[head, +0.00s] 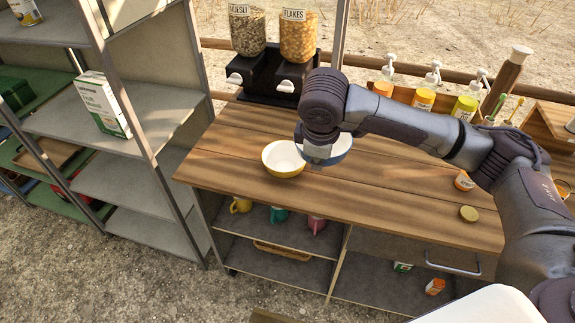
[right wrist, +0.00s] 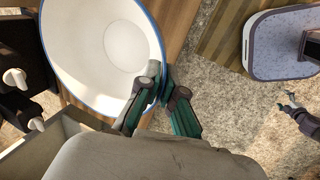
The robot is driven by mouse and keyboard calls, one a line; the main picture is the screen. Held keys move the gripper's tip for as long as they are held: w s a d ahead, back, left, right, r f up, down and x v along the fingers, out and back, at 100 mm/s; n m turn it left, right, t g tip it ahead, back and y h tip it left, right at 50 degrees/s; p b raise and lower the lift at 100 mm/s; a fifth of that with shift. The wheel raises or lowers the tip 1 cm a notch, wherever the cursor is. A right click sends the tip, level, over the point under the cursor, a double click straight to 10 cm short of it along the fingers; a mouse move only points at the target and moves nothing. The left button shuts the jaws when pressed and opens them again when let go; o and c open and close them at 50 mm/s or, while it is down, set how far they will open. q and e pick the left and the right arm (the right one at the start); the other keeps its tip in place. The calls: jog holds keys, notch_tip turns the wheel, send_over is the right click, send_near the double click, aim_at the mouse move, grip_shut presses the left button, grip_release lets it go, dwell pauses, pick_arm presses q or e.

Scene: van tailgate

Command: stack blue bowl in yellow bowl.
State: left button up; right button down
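The yellow bowl (head: 283,160), white inside, stands upright on the wooden counter in the head view. The blue bowl (head: 342,148), just right of it, is partly hidden behind my right gripper (head: 318,160). In the right wrist view, the white inside and blue rim of the blue bowl (right wrist: 100,45) fill the upper left. The teal fingers of the right gripper (right wrist: 158,85) are closed on its rim. Whether the bowl touches the counter is unclear. A small dark gripper, apparently my left (right wrist: 290,103), shows at the right edge, too small to judge.
Cereal dispensers (head: 272,60) stand at the counter's back. Pump bottles (head: 425,92) stand in a rack at the back right. A round lid (head: 469,213) lies near the front edge. Metal shelves (head: 120,130) stand to the left. Bare counter lies in front of the bowls.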

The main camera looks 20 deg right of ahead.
aim_at(340, 137)
jog(key=w+d+n, duration=0.2)
jog(key=d, duration=0.1)
jog(key=w+d+r+n+y, duration=0.1)
jog(key=w+d+n, duration=0.1)
jog(key=w+d+r+n+y, duration=0.1)
jog(key=w+d+n, duration=0.2)
jog(key=shift+d+r+t+p, duration=0.1)
jog(key=shift+d+t+p, duration=0.2)
jog(key=shift+p, duration=0.1)
jog(key=shift+d+n, duration=0.2)
jog(key=shift+n, duration=0.1)
jog(key=shift+w+a+y, duration=0.2)
jog(key=shift+a+y, duration=0.05)
jog(key=shift+y, duration=0.05)
jog(key=w+a+f+p, duration=0.1)
jog(key=a+f, duration=0.2)
jog(key=w+a+f+p, duration=0.1)
jog(key=a+f+p, duration=0.1)
jog(key=a+f, duration=0.1)
jog(key=w+a+f+p, duration=0.1)
jog(key=w+a+f, duration=0.1)
jog(key=a+f, duration=0.2)
jog(key=shift+f, duration=0.15)
jog(key=shift+w+f, duration=0.1)
jog(key=shift+f, duration=0.25)
